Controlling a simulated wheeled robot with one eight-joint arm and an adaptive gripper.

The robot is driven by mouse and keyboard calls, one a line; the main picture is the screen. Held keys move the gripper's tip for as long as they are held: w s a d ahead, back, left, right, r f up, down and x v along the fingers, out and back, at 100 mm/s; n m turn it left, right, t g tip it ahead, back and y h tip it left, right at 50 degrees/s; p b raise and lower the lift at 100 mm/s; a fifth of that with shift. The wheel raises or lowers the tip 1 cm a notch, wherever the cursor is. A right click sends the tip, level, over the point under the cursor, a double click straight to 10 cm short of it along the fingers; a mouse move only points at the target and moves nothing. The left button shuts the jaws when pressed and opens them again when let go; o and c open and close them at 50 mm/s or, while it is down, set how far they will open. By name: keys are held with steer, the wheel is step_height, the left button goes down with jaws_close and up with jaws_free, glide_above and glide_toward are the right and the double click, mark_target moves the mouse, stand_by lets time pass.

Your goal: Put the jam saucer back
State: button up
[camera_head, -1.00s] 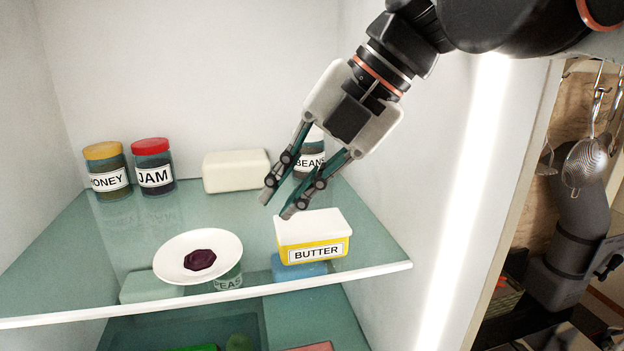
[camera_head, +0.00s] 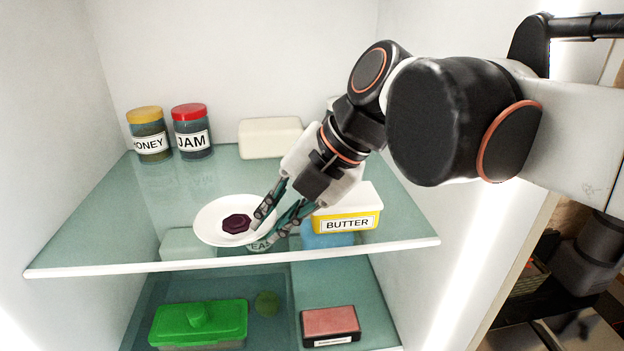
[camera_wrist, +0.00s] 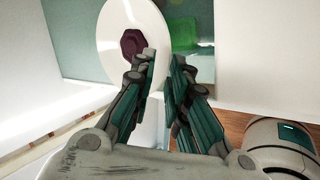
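The white saucer (camera_head: 208,222) lies near the front edge of the glass shelf (camera_head: 100,245), with a dark purple blob of jam (camera_head: 236,223) on it. My gripper (camera_head: 266,224) is at the saucer's right rim, its fingers apart with nothing visibly clamped. In the wrist view, the saucer (camera_wrist: 113,25) and jam (camera_wrist: 132,42) lie just beyond the fingertips (camera_wrist: 163,58). One finger overlaps the saucer there and the other is past its right edge. I cannot tell whether either finger touches the rim.
The butter tub (camera_head: 346,222) stands close right of my gripper. The honey jar (camera_head: 149,135), jam jar (camera_head: 192,132) and a white block (camera_head: 270,138) stand at the back. A green-lidded box (camera_head: 198,322) and a pink-topped box (camera_head: 330,325) are below. The shelf's left is clear.

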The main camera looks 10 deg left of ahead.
steer(key=shift+a+f, duration=0.35)
steer(key=shift+f, duration=0.15)
steer(key=shift+c, duration=0.5)
jaws_close()
steer(key=shift+s, duration=0.1)
